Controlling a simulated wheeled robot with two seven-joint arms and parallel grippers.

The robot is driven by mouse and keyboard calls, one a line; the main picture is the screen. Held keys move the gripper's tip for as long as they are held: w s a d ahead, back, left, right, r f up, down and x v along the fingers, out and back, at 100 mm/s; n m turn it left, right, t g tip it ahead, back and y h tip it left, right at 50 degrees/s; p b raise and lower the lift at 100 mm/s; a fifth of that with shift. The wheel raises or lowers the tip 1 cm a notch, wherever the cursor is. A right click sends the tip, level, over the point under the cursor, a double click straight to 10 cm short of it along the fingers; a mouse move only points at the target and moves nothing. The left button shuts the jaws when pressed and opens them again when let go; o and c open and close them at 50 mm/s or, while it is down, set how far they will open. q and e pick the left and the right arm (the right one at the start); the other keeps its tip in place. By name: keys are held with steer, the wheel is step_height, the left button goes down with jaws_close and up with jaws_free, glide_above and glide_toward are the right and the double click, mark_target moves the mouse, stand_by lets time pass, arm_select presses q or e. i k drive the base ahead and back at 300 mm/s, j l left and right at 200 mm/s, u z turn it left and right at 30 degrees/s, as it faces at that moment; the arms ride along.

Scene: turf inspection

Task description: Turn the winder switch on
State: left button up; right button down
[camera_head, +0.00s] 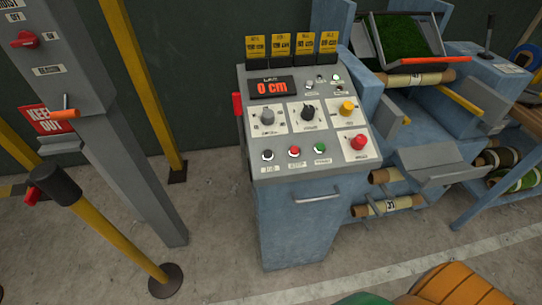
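A blue-grey control console (295,190) stands in the middle, with a sloping panel. The panel has a grey knob (267,117), a black knob (308,112) and a yellow knob (347,108), each on a white plate. Below them are a black button (268,155), a red button (294,151), a green button (320,149) and a large red button (358,142). A display (272,87) reads 0 cm. The labels are too small to read, so I cannot tell which control is the winder switch or its state. Neither gripper is in view.
A grey post (130,170) with a red switch and an orange-handled lever stands at left. A yellow barrier post (110,240) stands in front of it. A machine with cardboard rolls (390,205) and green turf (402,38) adjoins the console on the right. Floor before the console is clear.

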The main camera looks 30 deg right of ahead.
mark_target(358, 142)
steer(key=l+z, duration=0.15)
steer(key=z, duration=1.4)
